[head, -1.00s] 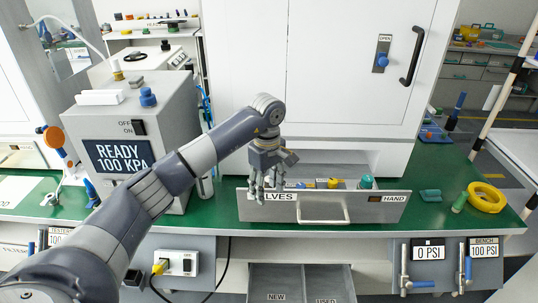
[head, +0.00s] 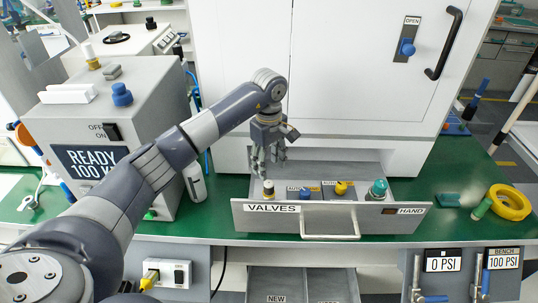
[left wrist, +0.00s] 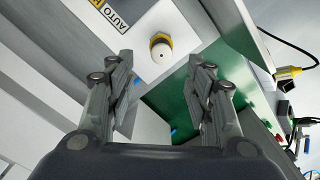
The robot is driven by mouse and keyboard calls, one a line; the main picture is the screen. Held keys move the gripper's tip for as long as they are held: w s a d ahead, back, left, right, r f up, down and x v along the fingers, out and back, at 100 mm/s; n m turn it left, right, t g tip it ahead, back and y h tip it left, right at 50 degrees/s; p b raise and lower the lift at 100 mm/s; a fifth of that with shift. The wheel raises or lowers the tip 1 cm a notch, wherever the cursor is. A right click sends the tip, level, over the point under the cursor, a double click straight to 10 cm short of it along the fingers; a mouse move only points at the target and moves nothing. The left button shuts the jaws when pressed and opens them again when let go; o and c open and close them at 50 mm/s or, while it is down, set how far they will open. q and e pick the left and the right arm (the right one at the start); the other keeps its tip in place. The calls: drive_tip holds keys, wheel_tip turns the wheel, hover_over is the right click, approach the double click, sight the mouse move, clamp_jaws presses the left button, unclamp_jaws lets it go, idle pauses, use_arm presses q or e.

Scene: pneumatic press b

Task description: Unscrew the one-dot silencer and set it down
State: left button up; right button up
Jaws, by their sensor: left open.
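The one-dot silencer (head: 268,188) stands upright at the left end of the open drawer marked VALVES and HAND (head: 330,222). In the left wrist view the silencer (left wrist: 161,46) is a pale round cap on a yellow hex base, with one dark dot on it. My left gripper (head: 267,168) is above and slightly behind the silencer in the head view, empty and apart from it. In the left wrist view its fingers (left wrist: 163,85) are spread open, with the silencer beyond the gap between them. My right gripper is not in view.
The drawer also holds a blue knob (head: 305,194), a yellow knob (head: 342,187) and a green-topped part (head: 378,188). A grey READY 100 KPA box (head: 140,110) stands left. A yellow ring (head: 510,203) lies right.

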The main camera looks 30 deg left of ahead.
sight(269, 182)
use_arm(q)
drive_tip(key=f, duration=0.4)
drive_tip(key=shift+s+d+f+p, duration=0.15)
drive_tip(key=shift+s+f+p, duration=0.1)
drive_tip(key=shift+p, duration=0.15)
wheel_tip(269, 182, down, 4)
drive_tip(key=shift+w+r, duration=0.1)
drive_tip(key=shift+w, duration=0.05)
drive_tip(key=shift+f+p, duration=0.3)
drive_tip(key=shift+f, duration=0.45)
drive_tip(key=c, duration=1)
drive_tip(key=shift+c, duration=0.7)
drive_tip(key=shift+r+n, duration=0.1)
drive_tip(key=shift+n, duration=0.9)
clamp_jaws()
drive_tip(key=n, duration=0.3)
drive_tip(key=shift+n, duration=0.3)
drive_tip(key=n, duration=0.6)
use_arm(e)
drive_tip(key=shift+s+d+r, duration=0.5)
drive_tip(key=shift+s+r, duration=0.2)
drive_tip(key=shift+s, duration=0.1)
